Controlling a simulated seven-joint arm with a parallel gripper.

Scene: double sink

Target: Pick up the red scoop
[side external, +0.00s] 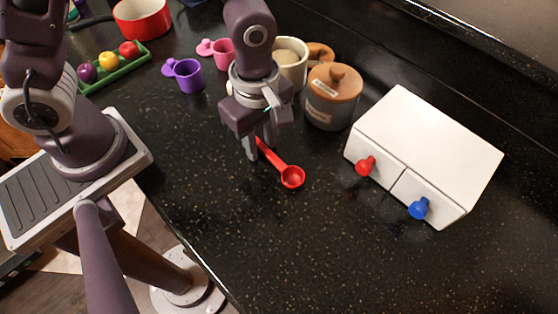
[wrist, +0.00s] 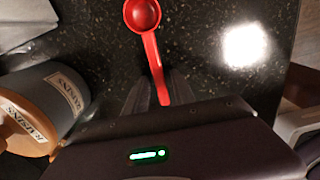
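The red scoop (side external: 291,177) lies on the dark speckled counter, in front of the canisters. Its round bowl points away from my gripper, and its handle runs back toward the fingers. In the wrist view the scoop (wrist: 151,48) has its bowl at the top and its handle coming down between the fingers. My gripper (side external: 260,148) points down at the handle end, with its two fingers apart. In the wrist view my gripper (wrist: 160,95) has a finger on each side of the handle. Whether either finger touches the handle cannot be told.
A raisins canister with a wooden lid (side external: 332,95) stands close behind to the right. A white box with red and blue knobs (side external: 425,155) is farther right. Purple (side external: 187,76) and pink cups, a green tray (side external: 116,67) and a red pot (side external: 142,18) are left. The front counter is clear.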

